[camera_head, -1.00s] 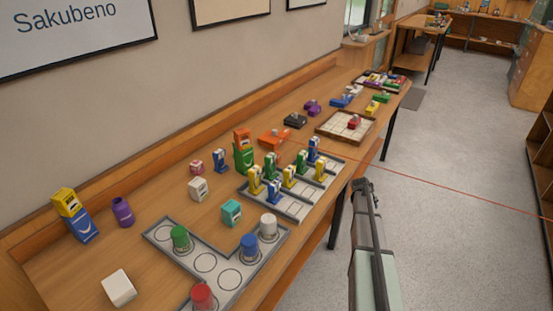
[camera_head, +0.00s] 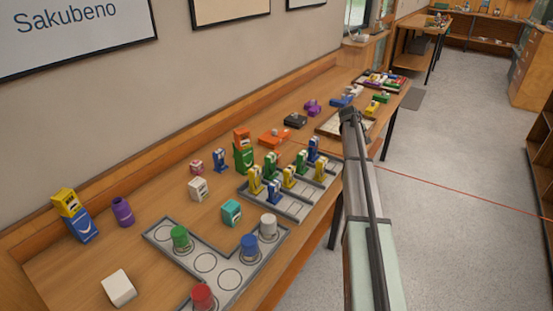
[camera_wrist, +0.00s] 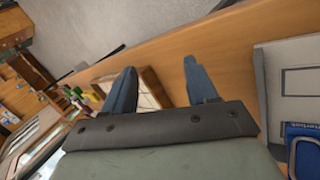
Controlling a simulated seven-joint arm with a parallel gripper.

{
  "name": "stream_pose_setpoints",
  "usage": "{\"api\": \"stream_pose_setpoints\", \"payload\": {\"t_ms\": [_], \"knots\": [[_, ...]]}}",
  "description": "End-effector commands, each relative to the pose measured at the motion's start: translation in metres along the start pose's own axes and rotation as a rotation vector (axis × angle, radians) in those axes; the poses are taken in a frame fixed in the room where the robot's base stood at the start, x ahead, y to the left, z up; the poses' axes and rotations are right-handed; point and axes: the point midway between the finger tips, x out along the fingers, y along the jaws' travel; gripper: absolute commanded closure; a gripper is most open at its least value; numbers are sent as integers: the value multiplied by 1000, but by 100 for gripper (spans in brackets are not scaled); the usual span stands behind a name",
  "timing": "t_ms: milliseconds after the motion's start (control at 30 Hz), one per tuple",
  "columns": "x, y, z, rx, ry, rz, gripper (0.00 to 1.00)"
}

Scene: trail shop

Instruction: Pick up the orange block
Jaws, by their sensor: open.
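A flat orange block (camera_head: 273,136) with a small knob lies on the long wooden table, near the wall-side middle. Another orange piece (camera_head: 242,137) stands on top of a green block (camera_head: 243,158), just left of it. My gripper (camera_head: 350,116) is over the table's front edge, to the right of both and apart from them. In the wrist view, my gripper (camera_wrist: 160,66) is open, with nothing between its two fingers. I cannot make out an orange block in the wrist view.
A grey tray (camera_head: 303,209) with several yellow, blue and green pieces stands in front of the orange blocks. A black block (camera_head: 295,121) lies just beyond them. A wooden gridded tray (camera_head: 333,122) is partly hidden by my arm.

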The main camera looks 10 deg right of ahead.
Motion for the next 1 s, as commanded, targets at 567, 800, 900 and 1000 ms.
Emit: {"api": "stream_pose_setpoints", "payload": {"t_ms": [567, 800, 900, 1000], "knots": [[-213, -180, -188, -412, 79, -478, 43], [-226, -213, -194, -424, 75, -570, 43], [-219, -217, -194, -423, 75, -570, 43], [-207, -225, -193, -423, 74, -569, 43]]}}
